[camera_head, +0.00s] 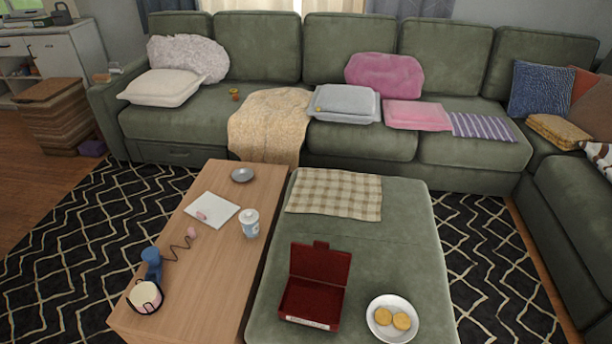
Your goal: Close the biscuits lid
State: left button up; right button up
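A dark red box (311,302) sits on the green ottoman near the front. Its lid (320,268) stands raised at the back edge, so the box is open. The inside looks dark red and I see nothing in it. A white plate (377,330) with round golden biscuits (392,319) lies to the right of the box, apart from it. Neither of my grippers shows in the head view.
The ottoman (397,232) has free room behind the box, up to a checkered cloth (335,194). The wooden table (215,275) on the left holds a white canister (251,223), a blue corded object (152,262) and a small bowl (242,175). A green sectional surrounds them.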

aim_at(316, 262)
jog(key=l+u, duration=0.35)
jog(key=k+l+u, duration=0.1)
jog(key=l+u, duration=0.25)
jog(key=l, duration=0.15)
